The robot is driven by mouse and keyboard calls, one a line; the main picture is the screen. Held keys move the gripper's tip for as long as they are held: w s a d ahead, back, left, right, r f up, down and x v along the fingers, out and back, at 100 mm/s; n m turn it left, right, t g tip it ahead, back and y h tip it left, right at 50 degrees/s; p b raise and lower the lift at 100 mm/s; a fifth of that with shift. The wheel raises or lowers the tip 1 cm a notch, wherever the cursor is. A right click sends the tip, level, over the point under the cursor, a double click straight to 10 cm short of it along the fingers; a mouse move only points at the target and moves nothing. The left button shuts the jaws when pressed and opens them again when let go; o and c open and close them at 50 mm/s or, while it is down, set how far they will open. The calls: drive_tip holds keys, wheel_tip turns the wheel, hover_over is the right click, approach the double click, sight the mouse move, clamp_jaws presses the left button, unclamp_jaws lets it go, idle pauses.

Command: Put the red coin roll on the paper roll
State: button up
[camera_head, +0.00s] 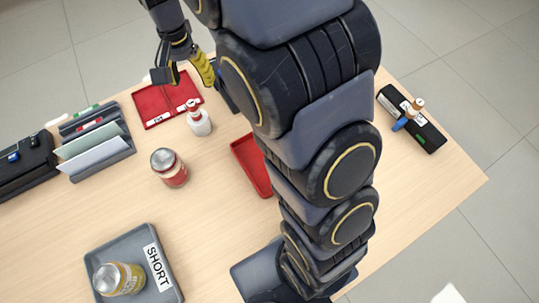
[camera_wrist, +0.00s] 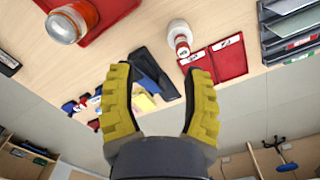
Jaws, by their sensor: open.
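The red coin roll (camera_head: 193,105), red with white, appears to stand upright on top of the white paper roll (camera_head: 201,125), in front of the open red case. In the wrist view the coin roll (camera_wrist: 183,49) and the paper roll (camera_wrist: 179,29) show just beyond the right finger. My gripper (camera_wrist: 160,73) is open with nothing between its yellow fingers. It is apart from both rolls. In the head view one yellow finger (camera_head: 203,68) shows behind and above them.
A red case (camera_head: 151,108) lies beside the rolls. A red-labelled jar (camera_head: 169,168) stands nearer. A red tray (camera_head: 245,149) is partly hidden by my arm. A grey tray (camera_head: 165,290) holds a yellow can (camera_head: 117,279). A file rack (camera_head: 103,165) stands left, a black box (camera_head: 427,138) right.

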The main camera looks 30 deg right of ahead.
drive_tip(key=s+d+r+n, duration=0.1)
drive_tip(key=s+r+n, duration=0.2)
drive_tip(key=s, duration=1)
drive_tip(key=s+d+r+n+g, duration=0.1)
drive_tip(key=s+r+n, duration=0.3)
drive_tip(key=s, duration=0.9)
drive_tip(key=shift+s+d, duration=0.15)
drive_tip(key=shift+d, duration=0.1)
